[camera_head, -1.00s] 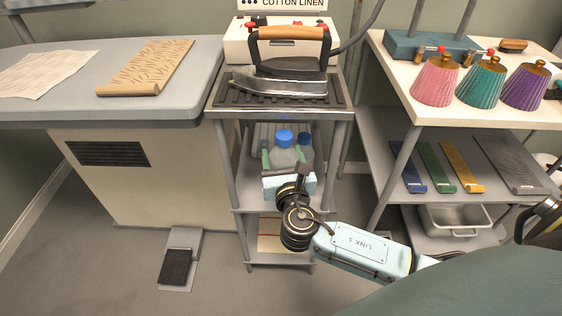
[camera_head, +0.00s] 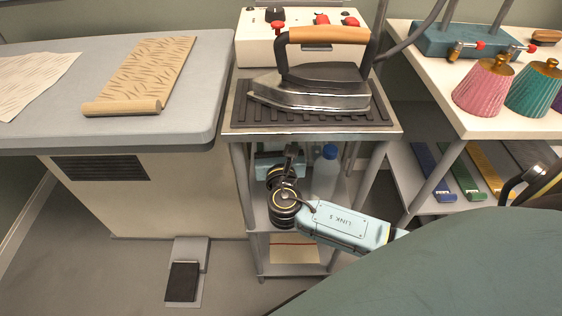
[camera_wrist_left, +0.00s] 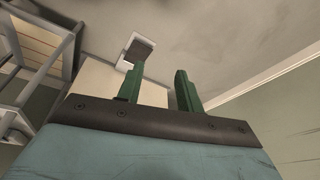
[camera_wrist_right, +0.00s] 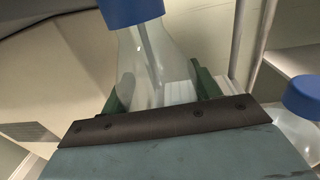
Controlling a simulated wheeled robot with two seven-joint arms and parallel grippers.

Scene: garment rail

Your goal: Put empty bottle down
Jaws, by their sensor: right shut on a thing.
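My right gripper (camera_wrist_right: 160,92) is shut on a clear bottle with a blue cap (camera_wrist_right: 145,65), which looks empty in the right wrist view. In the head view my right gripper (camera_head: 272,160) reaches in over the middle shelf (camera_head: 258,216) of the ironing stand. The held bottle is hidden there by the stand's top and the gripper. A second blue-capped bottle (camera_head: 326,174) stands on that shelf to the right; it also shows at the right wrist view's edge (camera_wrist_right: 300,118). My left gripper (camera_wrist_left: 158,88) is open and empty, outside the head view.
The iron (camera_head: 315,85) rests on the stand's ribbed top (camera_head: 240,116), close above my right gripper. Stand posts flank the shelf. The ironing board (camera_head: 190,110) is left, the lampshade table (camera_head: 425,60) right. A foot pedal (camera_head: 183,280) is on the floor.

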